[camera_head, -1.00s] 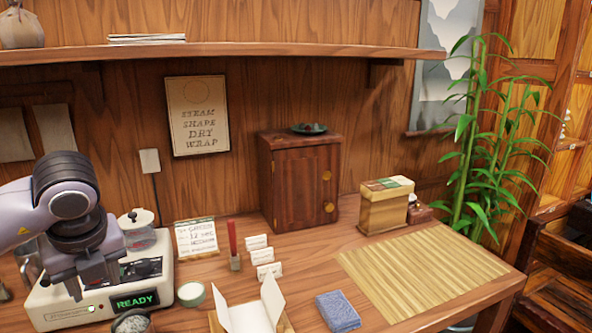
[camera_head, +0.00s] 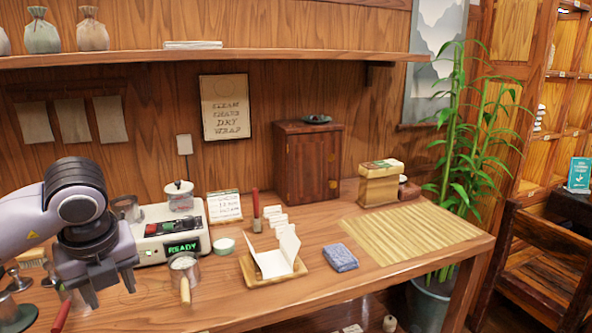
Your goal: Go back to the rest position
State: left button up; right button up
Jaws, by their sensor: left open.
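My left gripper (camera_head: 110,283) hangs at the lower left, fingers down and apart, over the left end of the wooden table (camera_head: 330,285). Nothing shows between its fingers. It is in front of and left of the white steamer base (camera_head: 173,236), whose display reads READY. My right gripper is out of the picture.
A metal pot with a wooden handle (camera_head: 185,270) stands close to the right of my left gripper. A tray with folded white paper (camera_head: 272,262), a blue folded cloth (camera_head: 340,257), a wooden cabinet (camera_head: 307,165) and a bamboo mat (camera_head: 415,232) lie farther right.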

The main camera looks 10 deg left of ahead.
pick_arm(q)
jog(key=s+d+f+m+g+h, duration=0.2)
jog(key=s+d+f+m+h, duration=0.3)
jog(key=d, duration=0.6)
jog(key=d+f+m+g+h, duration=0.1)
jog(key=d+f+g+h, duration=0.1)
jog(key=d+h, duration=0.6)
jog(key=d+r+n+t+h+p, duration=0.1)
jog(key=d+r+n+t+h, duration=0.4)
jog(key=d+h, duration=0.5)
jog(key=w+a+f+n+t+y, duration=0.2)
jog(key=a+f+n+t+y, duration=0.4)
jog(key=n, duration=0.4)
jog(key=w+a+f+n+t+y, duration=0.35)
jog(key=f+n+t+y, duration=0.3)
jog(key=n, duration=0.35)
jog(key=s+a+f+n+g+y, duration=0.2)
jog(key=s+a+f+g, duration=0.1)
jog(key=s+f, duration=0.3)
jog(key=s+a+f+n+g+y, duration=0.3)
jog(key=s+f, duration=0.4)
jog(key=f, duration=0.4)
jog(key=shift+f+y+p, duration=0.25)
jog(key=shift+y+p, duration=0.1)
jog(key=shift+p, duration=0.05)
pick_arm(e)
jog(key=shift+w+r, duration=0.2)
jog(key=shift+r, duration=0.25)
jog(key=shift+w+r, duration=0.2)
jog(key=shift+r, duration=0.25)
